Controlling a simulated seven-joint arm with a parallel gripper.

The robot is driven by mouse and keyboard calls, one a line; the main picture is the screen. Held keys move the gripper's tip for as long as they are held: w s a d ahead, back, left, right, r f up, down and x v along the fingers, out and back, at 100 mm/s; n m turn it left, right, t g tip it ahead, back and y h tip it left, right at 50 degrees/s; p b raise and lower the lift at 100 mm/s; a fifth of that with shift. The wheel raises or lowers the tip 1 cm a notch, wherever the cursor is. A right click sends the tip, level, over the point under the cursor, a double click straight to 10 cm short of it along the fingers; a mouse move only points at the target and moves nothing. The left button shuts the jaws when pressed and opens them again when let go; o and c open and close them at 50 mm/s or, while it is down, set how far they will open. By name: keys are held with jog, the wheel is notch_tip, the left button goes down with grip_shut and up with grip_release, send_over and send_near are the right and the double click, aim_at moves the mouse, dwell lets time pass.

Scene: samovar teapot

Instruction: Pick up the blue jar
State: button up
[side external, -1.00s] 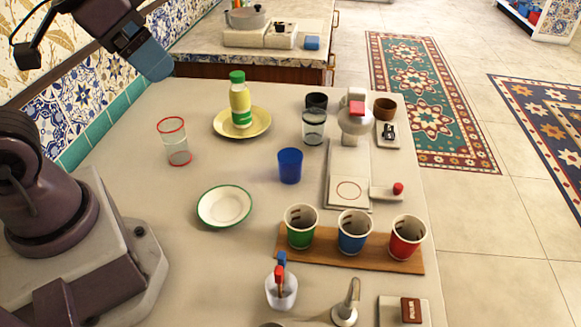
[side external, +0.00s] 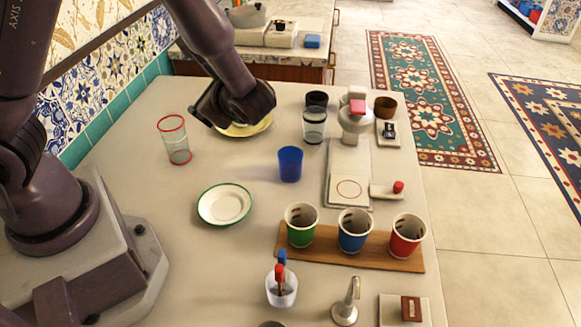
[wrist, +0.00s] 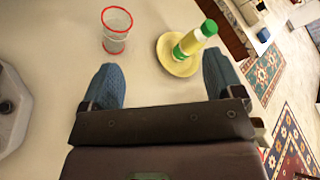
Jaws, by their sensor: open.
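The blue jar (side external: 290,164), a plain deep-blue cup-shaped vessel, stands upright on the counter near the middle in the side view. It does not show in the wrist view. My gripper (wrist: 162,80) is open, its two blue-grey fingers wide apart with nothing between them. In the side view my dark hand is over the yellow plate, behind and left of the blue jar and apart from it; its fingers are hidden there.
A red-rimmed clear glass (side external: 175,140) stands left, a green-rimmed plate (side external: 225,204) in front. A green-capped bottle (wrist: 194,40) is on the yellow plate (wrist: 176,64). A grey glass (side external: 314,126) stands behind the jar.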

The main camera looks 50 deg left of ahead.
jog(key=w+d+f+m+t+y, duration=0.2)
jog(key=w+d+f+m+t, duration=0.25)
jog(key=f+m+t, duration=0.3)
jog(key=m+t+h, duration=0.6)
jog(key=m+t, duration=0.1)
jog(key=m, duration=0.3)
send_near(286, 164)
jog(key=x, duration=0.5)
jog(key=shift+s+a+r, duration=0.1)
jog(key=shift+a+r, duration=0.2)
jog(key=shift+a, duration=0.15)
jog(key=shift+f+m, duration=0.2)
jog(key=shift+m, duration=0.05)
jog(key=x, duration=0.7)
jog(key=shift+w+d+f, duration=0.15)
jog(key=shift+w+d, duration=0.1)
jog(key=shift+w, duration=0.15)
jog(key=c, duration=1.1)
